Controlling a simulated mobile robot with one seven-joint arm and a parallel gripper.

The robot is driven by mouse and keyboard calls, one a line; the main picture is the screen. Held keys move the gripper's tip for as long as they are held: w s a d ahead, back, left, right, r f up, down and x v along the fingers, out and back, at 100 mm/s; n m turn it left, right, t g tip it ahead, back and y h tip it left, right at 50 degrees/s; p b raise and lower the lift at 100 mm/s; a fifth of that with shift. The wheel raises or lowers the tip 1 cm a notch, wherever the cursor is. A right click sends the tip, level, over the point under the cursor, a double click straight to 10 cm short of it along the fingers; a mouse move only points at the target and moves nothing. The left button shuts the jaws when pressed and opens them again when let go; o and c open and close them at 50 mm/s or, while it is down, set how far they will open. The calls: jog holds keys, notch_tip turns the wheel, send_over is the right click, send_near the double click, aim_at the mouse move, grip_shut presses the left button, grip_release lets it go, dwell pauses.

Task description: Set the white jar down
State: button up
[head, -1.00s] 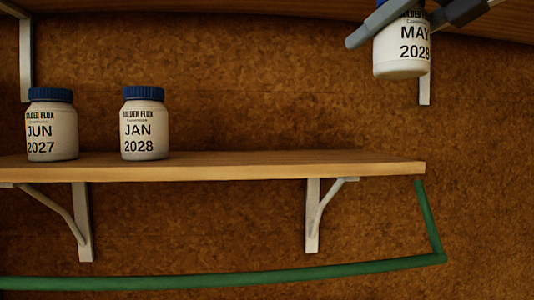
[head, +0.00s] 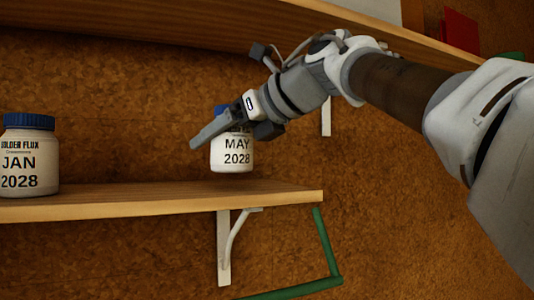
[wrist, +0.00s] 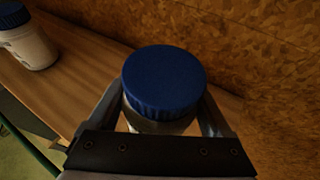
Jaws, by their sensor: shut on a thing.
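The white jar (head: 232,155), labelled MAY 2028, is upright above the right part of the wooden shelf (head: 290,193), with a small gap seeming to show under it. My gripper (head: 222,128) is shut on it near its lid, coming from the upper right. In the wrist view the blue lid (wrist: 163,80) sits between the two fingers (wrist: 162,112); the jar's lower body is hidden there.
A second white jar (head: 29,160) with a blue lid, labelled JAN 2028, stands on the shelf to the left, well apart. An upper shelf (head: 200,25) runs overhead. A green rail (head: 328,245) is below the shelf's right end. The shelf between the jars is clear.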

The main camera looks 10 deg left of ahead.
jog(key=shift+f, duration=1.05)
